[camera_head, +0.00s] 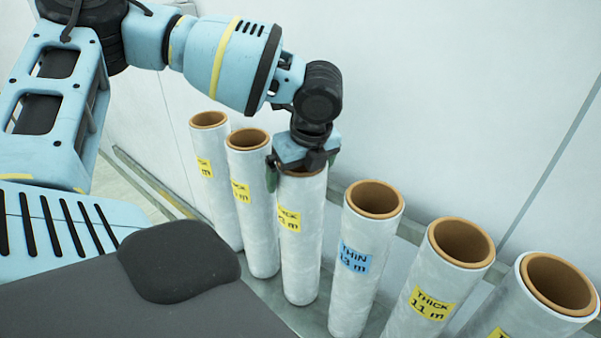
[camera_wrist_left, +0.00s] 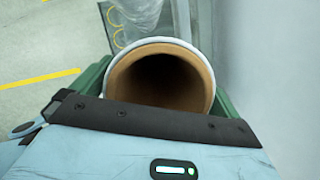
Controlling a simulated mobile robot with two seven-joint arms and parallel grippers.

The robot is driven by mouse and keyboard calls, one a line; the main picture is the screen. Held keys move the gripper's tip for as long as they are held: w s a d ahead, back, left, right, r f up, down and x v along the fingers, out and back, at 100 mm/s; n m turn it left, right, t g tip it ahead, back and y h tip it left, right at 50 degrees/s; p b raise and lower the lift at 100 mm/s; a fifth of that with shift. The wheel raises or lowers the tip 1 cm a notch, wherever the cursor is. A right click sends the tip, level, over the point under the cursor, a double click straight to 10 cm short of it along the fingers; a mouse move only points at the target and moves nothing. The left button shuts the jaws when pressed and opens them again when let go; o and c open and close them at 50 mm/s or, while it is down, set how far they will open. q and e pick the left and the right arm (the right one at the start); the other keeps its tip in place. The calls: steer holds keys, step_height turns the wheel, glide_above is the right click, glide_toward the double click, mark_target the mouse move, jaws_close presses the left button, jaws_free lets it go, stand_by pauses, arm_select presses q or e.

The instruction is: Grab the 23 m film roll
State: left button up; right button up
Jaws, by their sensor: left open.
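Tall whitish film rolls with brown cores stand upright in a row in the head view. The third from the left (camera_head: 303,245) has a yellow label ending in "3 m"; its first characters are not clear. My left gripper (camera_head: 300,172) is right at the top of this roll, pointing down. In the left wrist view its green fingers are open, one on each side of the roll's rim (camera_wrist_left: 160,42), with the hollow core between them. I cannot tell whether the fingers touch the roll. My right gripper is not in view.
Two rolls with yellow labels, one (camera_head: 208,165) and another (camera_head: 252,200), stand close on the left. To the right are a blue-labelled "THIN 13 m" roll (camera_head: 365,250), a yellow "THICK 11 m" roll (camera_head: 437,285) and another roll (camera_head: 545,300). A pale wall (camera_head: 440,100) rises behind.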

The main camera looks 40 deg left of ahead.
arm_select(q)
steer(key=shift+f, duration=0.25)
steer(key=c, duration=1.8)
steer(key=shift+o, duration=0.2)
steer(key=shift+w+r, duration=0.1)
steer(key=shift+r, duration=0.05)
